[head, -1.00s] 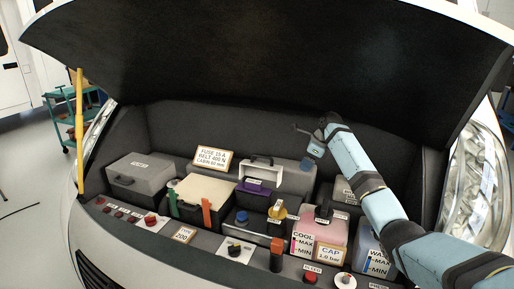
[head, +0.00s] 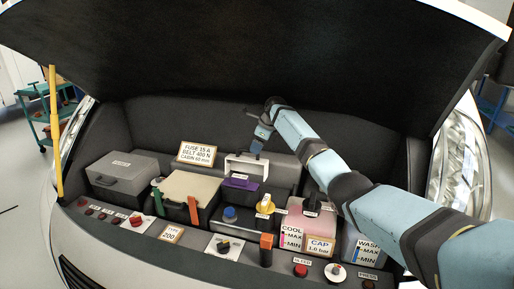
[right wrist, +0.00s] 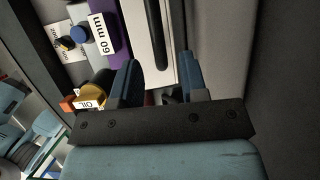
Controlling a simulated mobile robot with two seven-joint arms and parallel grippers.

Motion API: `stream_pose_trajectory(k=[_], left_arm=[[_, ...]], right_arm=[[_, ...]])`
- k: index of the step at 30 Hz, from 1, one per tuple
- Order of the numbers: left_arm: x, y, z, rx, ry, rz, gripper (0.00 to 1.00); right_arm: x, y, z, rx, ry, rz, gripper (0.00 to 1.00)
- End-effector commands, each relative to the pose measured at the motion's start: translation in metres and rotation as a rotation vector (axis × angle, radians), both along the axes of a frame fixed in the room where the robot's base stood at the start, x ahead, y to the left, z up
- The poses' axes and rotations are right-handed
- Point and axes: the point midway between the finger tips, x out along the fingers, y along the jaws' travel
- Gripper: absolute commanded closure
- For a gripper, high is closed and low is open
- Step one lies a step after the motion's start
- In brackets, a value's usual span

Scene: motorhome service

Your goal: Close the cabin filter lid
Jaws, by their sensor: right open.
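The cabin filter lid (head: 234,166) is a white panel with a dark handle, standing raised behind the purple cabin filter (head: 241,184) in the middle of the engine bay. In the right wrist view the white lid (right wrist: 135,28) and its dark bar handle (right wrist: 156,30) lie just beyond the fingertips, with the purple filter (right wrist: 106,28) marked 60 mm beside them. My right gripper (head: 257,148) is at the lid's top edge. In the wrist view its jaws (right wrist: 160,78) are open and empty. Whether a finger touches the lid I cannot tell. My left gripper is out of view.
The open hood (head: 250,50) hangs above, held by a yellow prop (head: 56,130). A grey box (head: 122,170) and a cream-topped box (head: 192,186) stand left. The yellow cap (head: 265,204), pink coolant tank (head: 305,222) and washer tank (head: 362,238) are in front and right.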

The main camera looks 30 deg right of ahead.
Motion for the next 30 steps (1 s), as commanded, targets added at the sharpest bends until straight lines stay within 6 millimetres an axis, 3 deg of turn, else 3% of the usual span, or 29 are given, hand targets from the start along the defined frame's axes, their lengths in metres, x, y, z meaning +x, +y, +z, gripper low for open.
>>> stream_pose_trajectory(k=[3, 12, 18, 30], left_arm=[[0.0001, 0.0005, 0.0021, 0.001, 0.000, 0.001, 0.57], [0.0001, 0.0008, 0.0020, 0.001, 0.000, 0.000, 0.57], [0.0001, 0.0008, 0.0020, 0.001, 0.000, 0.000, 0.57], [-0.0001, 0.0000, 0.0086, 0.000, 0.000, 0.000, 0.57]], right_arm=[[0.0011, 0.0011, -0.0092, -0.001, 0.003, -0.001, 0.60], [0.0019, 0.0018, -0.0117, -0.001, 0.001, 0.000, 0.60], [0.0017, 0.0017, -0.0117, -0.001, 0.001, 0.000, 1.00], [0.0012, -0.0014, -0.0089, -0.015, -0.013, 0.000, 1.00]])
